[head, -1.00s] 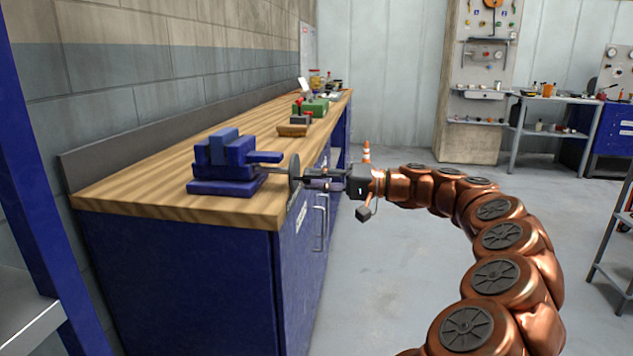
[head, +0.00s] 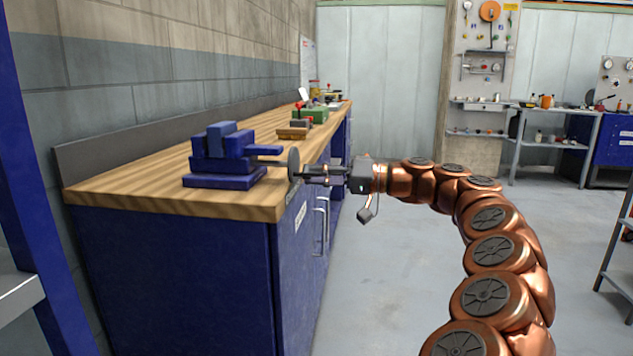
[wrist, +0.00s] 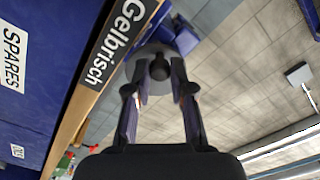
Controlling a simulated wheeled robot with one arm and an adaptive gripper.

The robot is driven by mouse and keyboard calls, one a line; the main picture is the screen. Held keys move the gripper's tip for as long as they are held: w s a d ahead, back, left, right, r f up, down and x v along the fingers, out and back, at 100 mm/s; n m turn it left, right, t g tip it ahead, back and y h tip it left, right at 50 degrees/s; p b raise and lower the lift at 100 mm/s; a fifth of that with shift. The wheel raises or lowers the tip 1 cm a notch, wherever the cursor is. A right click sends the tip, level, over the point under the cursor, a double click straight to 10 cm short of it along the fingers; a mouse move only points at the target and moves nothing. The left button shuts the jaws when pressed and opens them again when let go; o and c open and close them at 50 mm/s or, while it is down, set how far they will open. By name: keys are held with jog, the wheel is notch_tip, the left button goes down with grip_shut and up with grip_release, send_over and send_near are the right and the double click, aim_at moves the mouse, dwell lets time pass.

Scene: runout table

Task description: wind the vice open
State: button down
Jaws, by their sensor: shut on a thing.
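The blue vice (head: 232,160) stands on the near end of the wooden workbench. Its grey round handwheel (head: 293,165) faces right, at the bench's front edge. In the wrist view the handwheel (wrist: 146,56) is a grey disc with a dark knob (wrist: 159,68) at its middle. The blue vice body (wrist: 184,41) shows partly behind it. My gripper (head: 304,171) reaches the handwheel from the right. In the wrist view its two fingers (wrist: 159,85) stand on either side of the knob, shut on it. The exact contact is hard to see.
The workbench (head: 150,197) has a blue cabinet below with a handle (head: 322,230). A green item (head: 311,115) and a brown block (head: 293,133) lie farther along the top. The floor (head: 370,290) right of the bench is clear. A shelf (head: 560,143) stands at the far right.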

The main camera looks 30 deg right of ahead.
jog(key=shift+f, duration=0.15)
jog(key=n+b, duration=0.2)
jog(key=b, duration=0.1)
jog(key=n+b, duration=0.1)
jog(key=b, duration=0.1)
jog(key=shift+w+d+f, duration=0.2)
jog(key=shift+w+f, duration=0.05)
jog(key=shift+f, duration=0.1)
jog(key=shift+r, duration=0.1)
jog(key=shift+n, duration=0.3)
jog(key=shift+f+b, duration=0.2)
jog(key=shift+b, duration=0.25)
jog(key=shift+n+b, duration=0.3)
jog(key=shift+n, duration=0.2)
jog(key=shift+r, duration=0.15)
